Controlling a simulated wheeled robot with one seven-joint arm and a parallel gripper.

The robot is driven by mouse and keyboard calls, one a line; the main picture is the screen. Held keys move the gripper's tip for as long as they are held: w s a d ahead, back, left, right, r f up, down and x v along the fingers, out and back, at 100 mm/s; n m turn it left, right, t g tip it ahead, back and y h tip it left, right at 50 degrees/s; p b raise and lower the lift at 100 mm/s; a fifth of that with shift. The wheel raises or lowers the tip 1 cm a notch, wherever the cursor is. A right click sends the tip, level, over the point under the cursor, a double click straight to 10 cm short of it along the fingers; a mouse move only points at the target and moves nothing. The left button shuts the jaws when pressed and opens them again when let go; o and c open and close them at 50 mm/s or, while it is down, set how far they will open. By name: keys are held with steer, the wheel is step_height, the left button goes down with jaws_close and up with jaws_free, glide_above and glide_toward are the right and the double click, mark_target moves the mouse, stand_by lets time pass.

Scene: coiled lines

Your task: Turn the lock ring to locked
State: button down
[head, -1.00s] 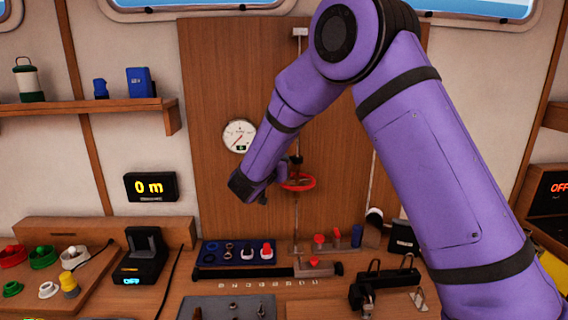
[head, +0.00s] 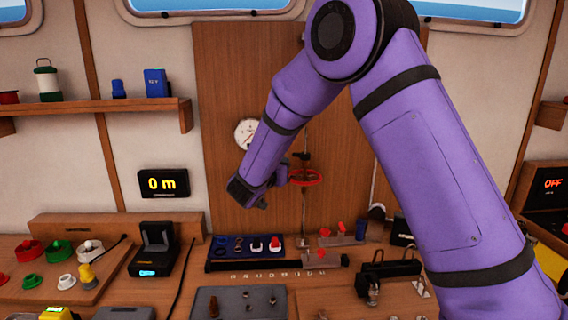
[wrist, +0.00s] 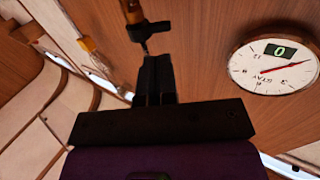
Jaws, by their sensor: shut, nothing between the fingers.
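A red ring (head: 306,177) sits on the vertical rod in front of the wooden panel; I cannot tell if it is the lock ring, or its lock state. A black fitting with a side handle (wrist: 148,28) shows just beyond my fingertips in the wrist view. My gripper (head: 262,203) is left of the red ring in the head view, partly hidden by my wrist. In the wrist view my gripper (wrist: 155,65) is shut and empty, its fingers together, with no clear contact.
A round dial gauge (wrist: 274,68) is on the panel, partly behind my arm in the head view. Below, the bench holds a blue tray (head: 220,265) of small parts, a grey plate (head: 225,300) and colored rings (head: 60,250).

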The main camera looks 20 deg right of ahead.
steer(key=v, duration=0.7)
steer(key=shift+s, duration=0.2)
steer(key=shift+a, duration=0.1)
